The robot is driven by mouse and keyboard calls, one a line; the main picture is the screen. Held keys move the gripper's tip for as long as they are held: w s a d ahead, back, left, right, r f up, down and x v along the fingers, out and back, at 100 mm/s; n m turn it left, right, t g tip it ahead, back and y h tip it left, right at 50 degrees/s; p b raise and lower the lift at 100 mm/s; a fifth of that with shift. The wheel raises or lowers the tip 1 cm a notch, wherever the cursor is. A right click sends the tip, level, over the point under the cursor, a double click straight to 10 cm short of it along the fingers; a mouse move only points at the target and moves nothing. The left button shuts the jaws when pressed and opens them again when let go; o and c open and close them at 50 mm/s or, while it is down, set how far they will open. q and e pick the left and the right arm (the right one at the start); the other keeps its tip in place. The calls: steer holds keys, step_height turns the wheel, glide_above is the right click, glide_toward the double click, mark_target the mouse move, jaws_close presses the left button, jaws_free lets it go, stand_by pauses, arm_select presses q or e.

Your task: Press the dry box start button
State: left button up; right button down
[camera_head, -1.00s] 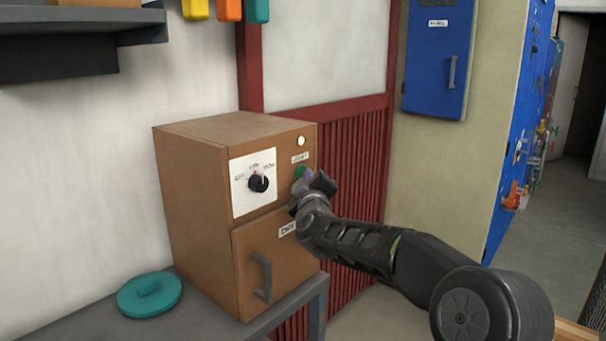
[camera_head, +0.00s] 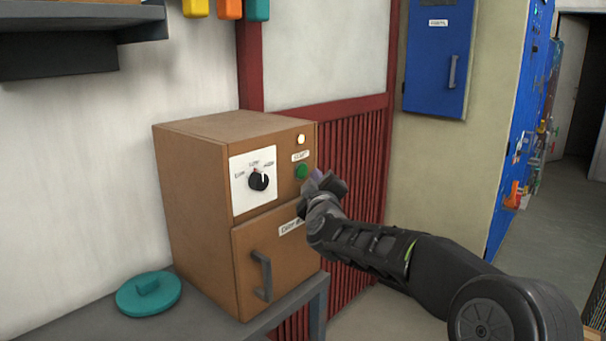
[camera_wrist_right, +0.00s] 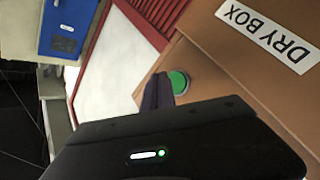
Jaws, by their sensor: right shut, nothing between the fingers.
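The dry box (camera_head: 195,205) is a brown cabinet standing on a grey bench. Its green start button (camera_head: 302,171) is on the upper right of the front, under a small label and a lit lamp (camera_head: 301,139). My right gripper (camera_head: 318,182) is shut and empty, just right of the button and apart from it in the head view. In the right wrist view the green button (camera_wrist_right: 178,82) shows beside my dark fingers (camera_wrist_right: 157,92), which hide part of its edge; the box's "DRY BOX" label (camera_wrist_right: 268,38) is at upper right. My left gripper is not in view.
A black knob (camera_head: 258,181) on a white dial plate sits left of the button. A door handle (camera_head: 262,275) sticks out below. A teal lid (camera_head: 149,293) lies on the grey bench (camera_head: 215,325). A blue wall cabinet (camera_head: 437,60) hangs behind.

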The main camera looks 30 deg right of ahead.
steer(key=s, duration=0.2)
steer(key=s+d+b, duration=0.1)
steer(key=s, duration=0.1)
steer(key=shift+d, duration=0.1)
stand_by(0.8)
